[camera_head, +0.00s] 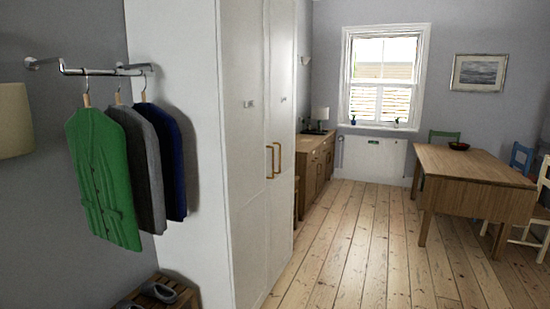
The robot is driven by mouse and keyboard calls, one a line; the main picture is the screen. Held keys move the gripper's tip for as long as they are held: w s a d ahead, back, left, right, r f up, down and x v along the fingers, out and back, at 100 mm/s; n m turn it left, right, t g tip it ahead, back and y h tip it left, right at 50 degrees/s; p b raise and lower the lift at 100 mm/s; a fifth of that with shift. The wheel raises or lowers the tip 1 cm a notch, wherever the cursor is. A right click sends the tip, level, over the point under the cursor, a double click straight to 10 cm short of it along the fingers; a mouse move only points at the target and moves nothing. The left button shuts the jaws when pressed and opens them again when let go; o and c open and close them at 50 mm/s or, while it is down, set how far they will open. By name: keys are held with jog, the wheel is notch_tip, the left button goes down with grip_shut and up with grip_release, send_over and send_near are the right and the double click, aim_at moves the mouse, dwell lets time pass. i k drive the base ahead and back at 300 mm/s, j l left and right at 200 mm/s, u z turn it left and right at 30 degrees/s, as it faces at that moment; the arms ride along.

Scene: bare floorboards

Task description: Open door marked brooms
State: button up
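A tall white cupboard (180,60) stands left of centre. It has two doors side by side, a nearer left door (245,190) and a farther right door (283,200). Both look shut. Each door bears a small label, the left label (249,103) and the right label (283,99). Both are too small to read, so I cannot tell which says brooms. Two upright brass handles, the left handle (270,162) and the right handle (278,158), sit close together at the seam between the doors. My gripper is not in view.
Clothes, including a green vest (105,180), hang from a wall rail (100,71) at left, above a shoe rack (160,297). Bare floorboards (350,240) lie clear before the doors. A wooden table (470,165) with chairs stands at right. A low sideboard (315,160) stands beyond the cupboard.

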aim_at(283, 14)
jog(key=i+l, duration=0.15)
jog(key=i, duration=0.3)
jog(key=i+l, duration=0.15)
jog(key=i, duration=0.3)
jog(key=i+l, duration=0.2)
jog(key=i, duration=0.25)
jog(key=z, duration=0.05)
